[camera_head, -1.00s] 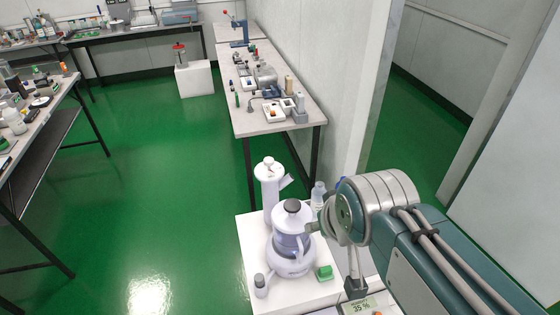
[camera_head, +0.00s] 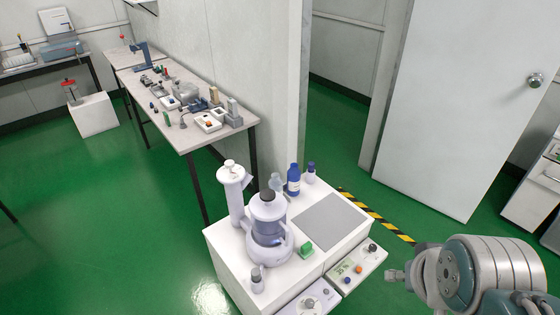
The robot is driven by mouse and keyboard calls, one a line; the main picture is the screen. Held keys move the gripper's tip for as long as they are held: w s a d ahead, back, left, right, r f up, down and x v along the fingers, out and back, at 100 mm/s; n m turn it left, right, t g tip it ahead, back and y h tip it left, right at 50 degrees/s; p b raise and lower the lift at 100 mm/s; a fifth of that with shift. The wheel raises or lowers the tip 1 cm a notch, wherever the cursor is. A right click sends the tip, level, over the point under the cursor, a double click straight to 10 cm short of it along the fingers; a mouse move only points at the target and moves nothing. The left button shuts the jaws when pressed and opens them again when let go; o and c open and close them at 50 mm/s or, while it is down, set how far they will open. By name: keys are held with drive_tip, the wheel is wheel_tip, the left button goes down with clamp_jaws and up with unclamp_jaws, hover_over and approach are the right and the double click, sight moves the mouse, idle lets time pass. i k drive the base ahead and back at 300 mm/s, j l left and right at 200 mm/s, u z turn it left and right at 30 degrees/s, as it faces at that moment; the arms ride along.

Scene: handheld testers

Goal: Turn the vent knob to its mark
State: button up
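A white bench unit (camera_head: 222,247) stands at the lower middle of the head view. On it are a rounded white vessel (camera_head: 268,222) with a dark cap and a tall white column (camera_head: 231,195) with a white knob on top (camera_head: 229,165). I cannot tell which is the vent knob, and no mark shows clearly. My gripper (camera_head: 395,275) is right of the panels, apart from them; its fingers are unclear.
A grey mat (camera_head: 328,221), a blue bottle (camera_head: 293,180) and a green block (camera_head: 305,248) are on the unit. A long table (camera_head: 186,140) with several instruments stands behind. A white door (camera_head: 464,110) and striped floor tape (camera_head: 378,216) are at right. Green floor is open at left.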

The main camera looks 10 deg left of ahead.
sight(229, 163)
drive_tip(key=k+j+z, duration=0.1)
drive_tip(key=z, duration=0.3)
drive_tip(key=k+j+z, duration=0.15)
drive_tip(key=z, duration=0.25)
drive_tip(key=k+z, duration=0.15)
drive_tip(key=z, duration=0.25)
drive_tip(key=k+z, duration=0.2)
drive_tip(key=z, duration=0.2)
drive_tip(key=k+j+z, duration=0.1)
drive_tip(key=z, duration=0.25)
drive_tip(key=k+z, duration=0.25)
drive_tip(key=z, duration=0.15)
drive_tip(key=k+z, duration=0.2)
drive_tip(key=z, duration=0.15)
drive_tip(key=k+j+z, duration=0.1)
drive_tip(key=k+j, duration=0.25)
drive_tip(key=k, duration=0.2)
drive_tip(key=k+j+u, duration=0.2)
drive_tip(key=j+u, duration=0.15)
drive_tip(key=k+j+u, duration=0.15)
drive_tip(key=j+u, duration=0.2)
drive_tip(key=j, duration=0.15)
drive_tip(key=k+j+u, duration=0.1)
drive_tip(key=j+u, duration=0.25)
drive_tip(key=j, duration=0.15)
drive_tip(key=j+u, duration=0.4)
drive_tip(key=j, duration=0.1)
